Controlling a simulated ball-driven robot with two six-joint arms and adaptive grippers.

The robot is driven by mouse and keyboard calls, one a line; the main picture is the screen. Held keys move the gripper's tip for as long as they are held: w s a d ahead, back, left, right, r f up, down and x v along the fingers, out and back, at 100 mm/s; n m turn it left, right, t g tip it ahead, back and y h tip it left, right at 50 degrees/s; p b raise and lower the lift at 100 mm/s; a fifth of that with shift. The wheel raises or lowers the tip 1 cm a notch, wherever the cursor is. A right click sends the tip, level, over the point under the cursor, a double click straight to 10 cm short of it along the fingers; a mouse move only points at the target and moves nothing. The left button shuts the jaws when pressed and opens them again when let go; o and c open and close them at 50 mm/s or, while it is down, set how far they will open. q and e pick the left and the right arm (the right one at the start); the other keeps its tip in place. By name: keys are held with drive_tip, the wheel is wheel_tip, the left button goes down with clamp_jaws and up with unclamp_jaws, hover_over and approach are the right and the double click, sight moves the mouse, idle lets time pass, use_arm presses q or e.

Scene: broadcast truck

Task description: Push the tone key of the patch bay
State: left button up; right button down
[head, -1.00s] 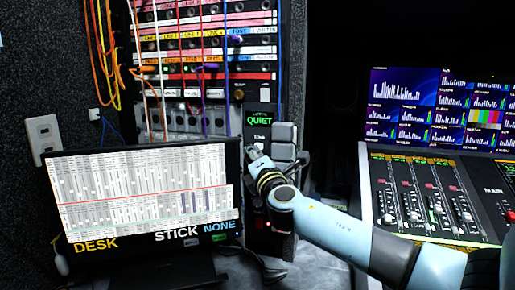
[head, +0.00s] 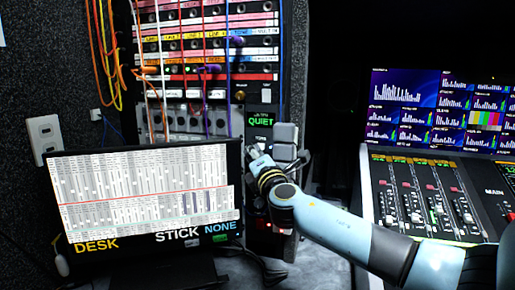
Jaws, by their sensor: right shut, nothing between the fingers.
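The patch bay (head: 165,93) fills the tall rack at the back, with rows of jacks, labels and coloured cords. A small lit display (head: 258,116) on its lower right reads QUIET in green. The TONE label (head: 261,138) is just below that display. My right gripper (head: 250,154) is shut and empty, just below the label, at the lower right of the rack. The tone key itself is hidden or too small to make out behind the gripper and wrist. I cannot tell whether the fingertips touch it. My left gripper is not in view.
A monitor (head: 145,192) marked DESK, STICK and NONE stands front left. Pale grey blocks (head: 286,133) sit close right of my gripper. A mixing console (head: 425,195) with faders and a screen is at the right. Orange cords (head: 101,50) hang at the left.

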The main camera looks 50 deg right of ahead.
drive_tip(key=shift+s+d+f, duration=0.1)
drive_tip(key=shift+d, duration=0.1)
drive_tip(key=shift+s+a+f, duration=0.4)
drive_tip(key=shift+s, duration=0.2)
drive_tip(key=shift+s+a+r, duration=0.1)
drive_tip(key=shift+s+a, duration=0.3)
drive_tip(key=shift+a, duration=0.35)
drive_tip(key=shift+s+a, duration=0.45)
drive_tip(key=shift+a, duration=0.35)
drive_tip(key=shift+s+a+r, duration=0.1)
drive_tip(key=shift+s+a, duration=0.3)
drive_tip(key=shift+a, duration=0.35)
drive_tip(key=shift+w, duration=0.1)
